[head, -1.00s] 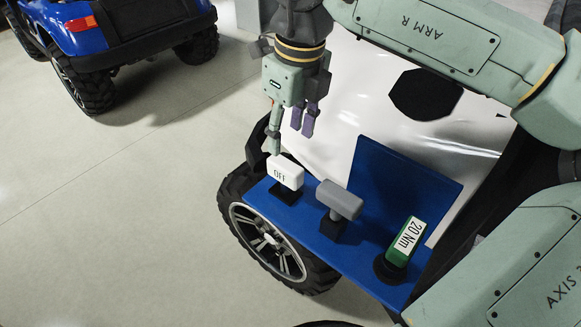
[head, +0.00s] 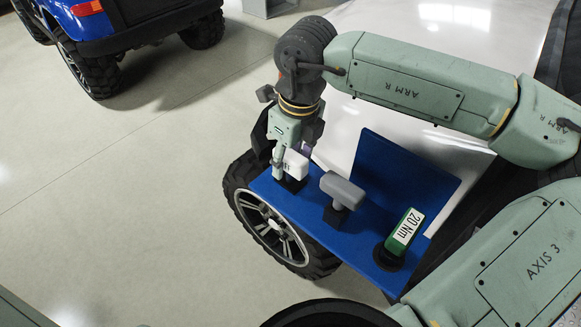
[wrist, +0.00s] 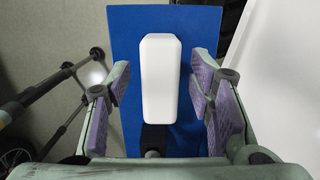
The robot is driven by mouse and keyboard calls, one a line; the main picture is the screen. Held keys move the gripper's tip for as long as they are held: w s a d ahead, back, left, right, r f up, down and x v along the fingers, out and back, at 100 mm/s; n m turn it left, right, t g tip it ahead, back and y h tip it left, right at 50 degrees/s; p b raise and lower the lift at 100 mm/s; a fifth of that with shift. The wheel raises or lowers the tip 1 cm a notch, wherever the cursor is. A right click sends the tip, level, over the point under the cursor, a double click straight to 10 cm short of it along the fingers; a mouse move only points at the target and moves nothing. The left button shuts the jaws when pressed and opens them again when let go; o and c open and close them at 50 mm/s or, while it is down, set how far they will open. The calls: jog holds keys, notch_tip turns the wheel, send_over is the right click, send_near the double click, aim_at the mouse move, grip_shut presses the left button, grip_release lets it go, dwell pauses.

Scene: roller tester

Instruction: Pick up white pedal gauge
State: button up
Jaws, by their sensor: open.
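The white pedal gauge (head: 294,164) stands at the left end of a blue shelf (head: 322,226), in a dark base. Part of it is hidden behind my gripper in the head view. In the wrist view the white gauge (wrist: 160,80) lies between my open fingers, with a gap on each side. My gripper (head: 290,160) points down at the gauge, its fingers around it and apart from it. The purple finger pads show on both sides in the wrist view (wrist: 162,105).
A grey gauge (head: 342,190) stands just right of the white one. A green gauge marked 20 Nm (head: 405,231) stands farther right. A blue upright panel (head: 400,180) rises behind them. A wheel (head: 272,228) is below the shelf; open floor lies left.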

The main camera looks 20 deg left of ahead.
grip_shut()
dwell(0.4)
